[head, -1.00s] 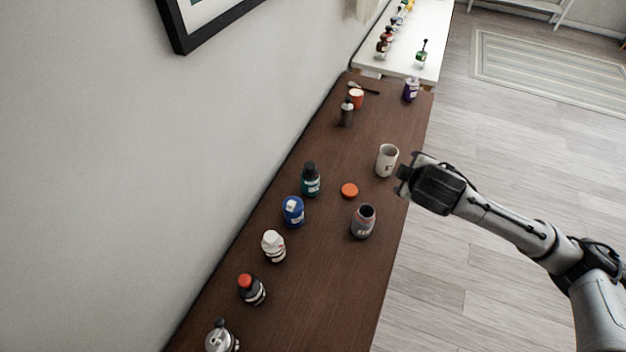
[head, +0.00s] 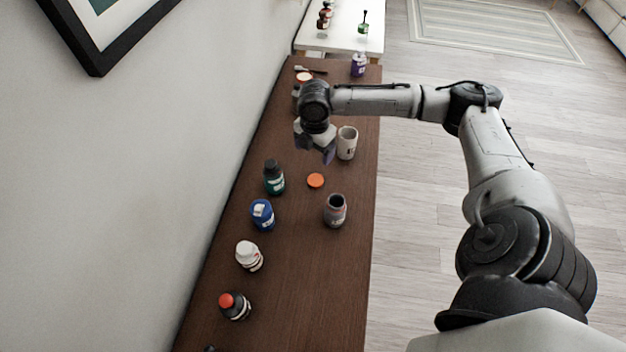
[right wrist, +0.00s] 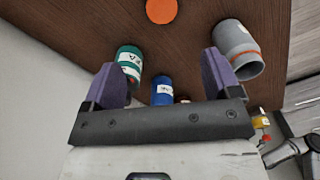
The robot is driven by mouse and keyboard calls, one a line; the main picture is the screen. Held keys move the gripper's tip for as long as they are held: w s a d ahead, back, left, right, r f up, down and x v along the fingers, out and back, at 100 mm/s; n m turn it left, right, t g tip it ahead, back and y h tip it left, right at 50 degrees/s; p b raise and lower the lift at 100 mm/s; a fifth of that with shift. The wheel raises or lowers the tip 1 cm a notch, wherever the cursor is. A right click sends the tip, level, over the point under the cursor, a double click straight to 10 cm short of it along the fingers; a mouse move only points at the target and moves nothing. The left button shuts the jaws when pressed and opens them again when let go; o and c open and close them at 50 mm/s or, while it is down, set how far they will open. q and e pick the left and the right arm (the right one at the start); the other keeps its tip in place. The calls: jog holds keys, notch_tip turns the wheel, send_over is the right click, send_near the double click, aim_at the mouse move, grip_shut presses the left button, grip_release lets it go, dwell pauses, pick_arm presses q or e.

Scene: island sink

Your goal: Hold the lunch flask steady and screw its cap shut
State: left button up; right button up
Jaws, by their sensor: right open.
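The lunch flask, a grey open-topped container (head: 335,210), stands upright on the brown table near its right edge. It also shows in the right wrist view (right wrist: 238,55). An orange cap (head: 315,180) lies flat on the table, apart from the flask and beyond it. The cap shows at the top of the right wrist view (right wrist: 161,11). My right gripper (head: 315,155) is open and empty above the table, beyond the cap and left of the white mug. Its purple fingers (right wrist: 170,75) are spread apart in the right wrist view. My left gripper is not in view.
A white mug (head: 347,142) stands close to my right gripper. A green bottle (head: 274,178), blue jar (head: 262,214), white bottle (head: 249,256) and red-capped bottle (head: 235,306) line the wall side. The table around the cap is bare.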

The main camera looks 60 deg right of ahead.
dwell(0.4)
jog(key=b, duration=0.2)
send_over(315, 180)
notch_tip(315, 180, down, 7)
jog(key=shift+w+f, duration=0.1)
jog(key=shift+f, duration=0.75)
jog(key=shift+s+f+b, duration=0.15)
jog(key=shift+f+b, duration=0.3)
jog(key=shift+f, duration=0.85)
jog(key=shift+s+f+b, duration=0.1)
jog(key=shift+f+b, duration=0.35)
jog(key=shift+f, duration=0.85)
jog(key=shift+c, duration=0.4)
